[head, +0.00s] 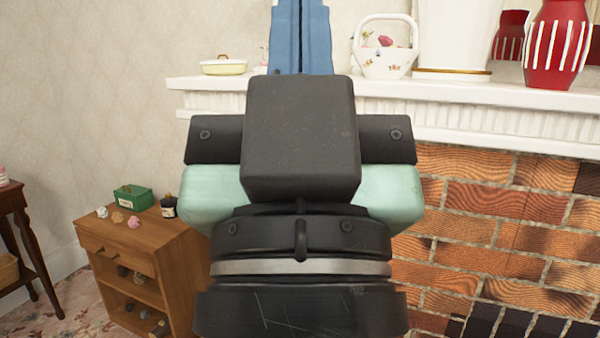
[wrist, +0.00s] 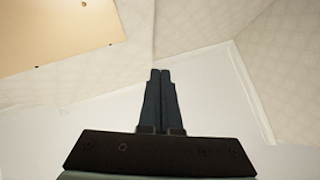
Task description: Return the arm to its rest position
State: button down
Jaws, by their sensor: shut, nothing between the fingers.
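My gripper is seen from behind in the head view, raised in front of the mantel, and its blue fingers (head: 300,38) point up at the top of the picture. In the wrist view the two dark fingers (wrist: 160,100) lie side by side, closed together with nothing between them. They point towards the upper wall and ceiling area. My wrist and the pale green gripper body cover the middle of the head view and hide part of the mantel and the bricks.
The white mantel (head: 470,105) carries a yellow dish (head: 222,67), a white basket (head: 385,62) and a red striped vase (head: 558,45). Below is the brick fireplace (head: 490,215). A wooden cabinet (head: 150,255) with a green box (head: 133,197) and a dark bottle (head: 168,206) stands at left.

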notch_tip(320, 180, up, 22)
jog(key=p, duration=2)
jog(key=shift+r, duration=0.15)
jog(key=c, duration=1.5)
grip_release()
jog(key=shift+r, duration=0.25)
jog(key=shift+c, duration=0.2)
jog(key=shift+o, duration=1.1)
jog(key=o, duration=0.5)
